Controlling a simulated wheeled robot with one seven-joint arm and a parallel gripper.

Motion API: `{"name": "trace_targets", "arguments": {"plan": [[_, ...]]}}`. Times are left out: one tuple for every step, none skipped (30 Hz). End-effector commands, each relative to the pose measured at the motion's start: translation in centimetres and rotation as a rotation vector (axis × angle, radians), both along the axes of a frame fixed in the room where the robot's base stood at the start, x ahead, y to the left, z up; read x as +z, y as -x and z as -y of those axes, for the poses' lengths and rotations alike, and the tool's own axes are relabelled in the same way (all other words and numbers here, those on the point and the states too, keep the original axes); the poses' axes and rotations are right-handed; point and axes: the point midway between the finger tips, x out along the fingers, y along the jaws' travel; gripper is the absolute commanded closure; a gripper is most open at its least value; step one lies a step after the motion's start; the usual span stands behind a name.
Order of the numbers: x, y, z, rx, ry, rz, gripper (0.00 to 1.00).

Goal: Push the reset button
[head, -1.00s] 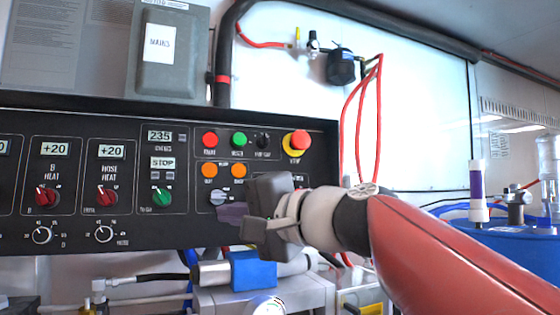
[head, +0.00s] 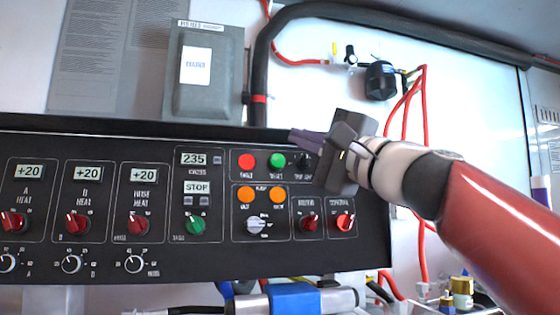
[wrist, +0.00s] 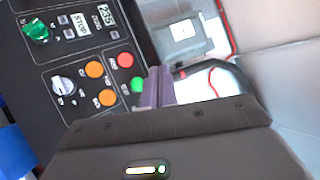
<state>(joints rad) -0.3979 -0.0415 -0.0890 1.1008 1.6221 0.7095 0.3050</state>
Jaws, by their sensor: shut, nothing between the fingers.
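The control panel (head: 330,258) is black and upright. The green button (head: 277,161), which appears to be the reset button from its small blurred label, sits in the top row, right of a red button (head: 246,161). My gripper (head: 300,141) is shut and empty, its purple fingers pointing left, up and right of the green button. In the wrist view the green button (wrist: 137,84) shows just left of the fingers (wrist: 158,88). I cannot tell whether they touch the panel; I see no contact with the button.
Two orange buttons (head: 262,194) and a grey knob (head: 257,225) sit below the green button. A grey mains box (head: 206,72) and a black pipe (head: 262,65) are above the panel. My gripper hides the panel's upper right, including the red-and-yellow stop button. Red hoses hang at the right.

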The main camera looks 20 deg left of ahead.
Motion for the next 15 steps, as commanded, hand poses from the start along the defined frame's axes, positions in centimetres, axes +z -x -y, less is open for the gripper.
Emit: {"name": "trace_targets", "arguments": {"plan": [[-0.1,-0.4,-0.2,0.0,0.001,-0.002,1.0],[-0.1,-0.6,-0.3,0.001,0.001,-0.003,1.0],[-0.2,-0.9,-0.6,0.001,0.002,-0.003,1.0],[-0.2,-1.2,-0.7,0.001,0.002,-0.003,1.0],[-0.3,-1.5,-0.9,0.001,0.002,-0.003,1.0],[-0.4,-2.0,-1.2,0.001,0.002,-0.003,1.0],[-0.5,-2.3,-1.5,0.001,0.001,-0.004,1.0],[-0.5,-2.7,-1.7,0.001,0.001,-0.004,1.0],[-0.6,-3.2,-2.0,0.001,0.001,-0.004,1.0],[-0.7,-3.6,-2.2,0.001,0.003,-0.003,1.0],[-0.8,-3.9,-2.5,0.001,0.002,-0.003,1.0],[-0.9,-4.4,-2.8,0.001,0.001,-0.004,1.0],[-1.0,-4.8,-3.0,0.001,0.001,-0.004,1.0],[-1.0,-5.0,-3.1,0.0,0.001,-0.002,1.0],[-1.1,-5.5,-3.4,-0.001,0.002,-0.002,1.0]]}}
